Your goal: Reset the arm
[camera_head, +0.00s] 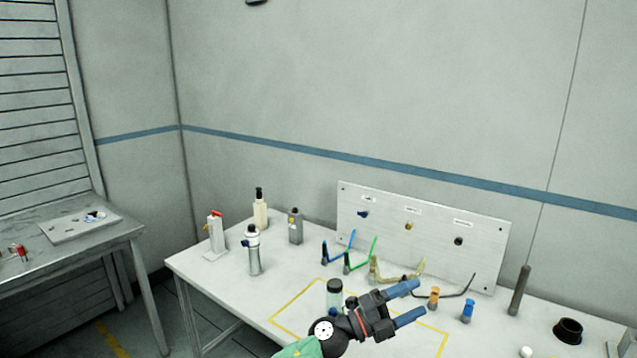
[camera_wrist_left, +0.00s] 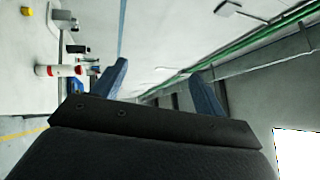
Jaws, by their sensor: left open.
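My left gripper (camera_head: 405,302) is above the front part of the white table (camera_head: 205,277), over the yellow-outlined area. Its two blue fingers are spread apart with nothing between them. In the left wrist view the open fingers (camera_wrist_left: 163,85) point away over the room, with only wall and ceiling beyond them. A jar with a dark lid (camera_head: 334,290) stands just behind my left arm, its lower part hidden. My right gripper is in neither view.
A white panel (camera_head: 430,245) with three labelled knobs stands at the table's back. Bottles, including a white one (camera_head: 253,258), stand at left. A dark cup (camera_head: 568,331) is at right. A second table (camera_head: 130,232) stands far left.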

